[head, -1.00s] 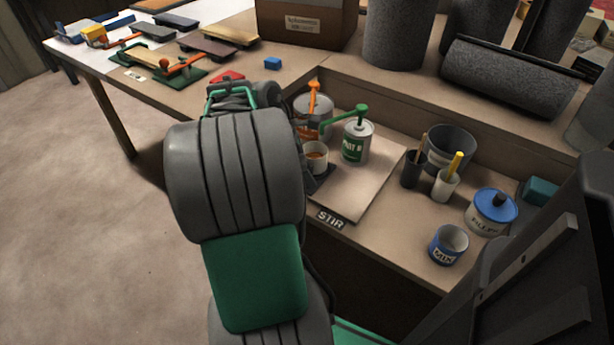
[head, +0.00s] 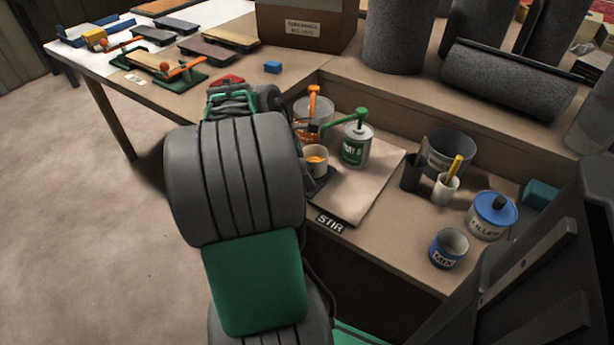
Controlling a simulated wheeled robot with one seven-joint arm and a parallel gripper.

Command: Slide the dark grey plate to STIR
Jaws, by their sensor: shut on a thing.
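The dark grey plate (head: 322,182) shows only in part, its right edge sticking out past my arm. A white cup (head: 315,166) stands on it, with orange stuff inside. The STIR label (head: 331,223) is on the front edge of the bench, in front of a pale board and to the right of the plate. My arm's large grey links cover the plate's left part and the space beside it. My gripper's fingers are hidden behind the arm, so its hold on the plate cannot be seen.
A green-pump paint can (head: 356,146) and an orange-pump container (head: 314,116) stand behind the cup. The pale board (head: 362,190) is clear in front of the can. A dark cup (head: 411,172), a white cup with a yellow stick (head: 446,188) and a blue MIX cup (head: 448,247) stand farther right.

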